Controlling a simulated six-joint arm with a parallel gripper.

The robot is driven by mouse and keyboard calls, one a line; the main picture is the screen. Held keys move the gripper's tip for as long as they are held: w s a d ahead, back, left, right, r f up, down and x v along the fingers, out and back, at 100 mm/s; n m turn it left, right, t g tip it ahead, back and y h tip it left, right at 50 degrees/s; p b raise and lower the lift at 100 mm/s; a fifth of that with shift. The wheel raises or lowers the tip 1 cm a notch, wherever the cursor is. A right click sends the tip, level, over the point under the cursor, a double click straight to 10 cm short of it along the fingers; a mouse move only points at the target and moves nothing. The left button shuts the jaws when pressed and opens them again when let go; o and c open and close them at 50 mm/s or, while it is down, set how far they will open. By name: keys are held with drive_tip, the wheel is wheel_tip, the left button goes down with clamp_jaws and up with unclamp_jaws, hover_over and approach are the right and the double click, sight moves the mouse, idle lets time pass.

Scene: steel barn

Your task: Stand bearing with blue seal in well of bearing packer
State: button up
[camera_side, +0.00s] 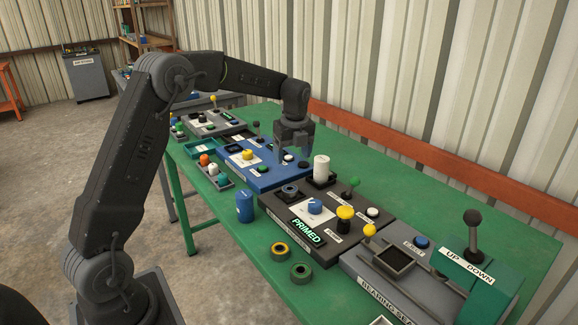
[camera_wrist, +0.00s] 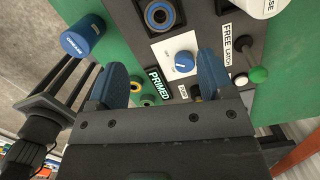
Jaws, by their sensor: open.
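The bearing with blue seal (camera_wrist: 158,14) lies flat in the dark square well of the bearing packer in the wrist view. In the side view the ring (camera_side: 290,189) shows in the well at the packer's far left corner. The bearing packer (camera_side: 272,207) is a dark panel with a lit PRIMED sign and a blue knob (camera_side: 315,206) on a white plate. My gripper (camera_side: 294,151) is open and empty, raised above the bench behind the well. In the wrist view its blue fingertips (camera_wrist: 163,72) are apart with nothing between them.
Bearings with yellow (camera_side: 280,249) and green seals (camera_side: 301,271) lie on the green bench. A blue can (camera_side: 244,207) stands left of the packer, and a white cylinder (camera_side: 321,170) stands behind it. A green-knobbed lever (camera_side: 354,182) and yellow-topped plunger (camera_side: 345,213) rise nearby.

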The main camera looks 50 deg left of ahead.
drive_tip(key=s+d+r+n+t, duration=0.3)
drive_tip(key=s+d+r+n, duration=0.65)
drive_tip(key=s+d, duration=0.2)
drive_tip(key=s+d+f+n+t, duration=0.1)
drive_tip(key=s+d+n, duration=0.2)
drive_tip(key=s+n, duration=0.2)
drive_tip(key=s+d+n+t+h, duration=0.1)
drive_tip(key=s+d+n, duration=0.3)
drive_tip(key=s, duration=0.8)
drive_tip(key=shift+s+d+f+n, duration=0.2)
drive_tip(key=shift+f+n, duration=0.2)
drive_tip(key=shift+n, duration=0.45)
drive_tip(key=shift+c, duration=0.3)
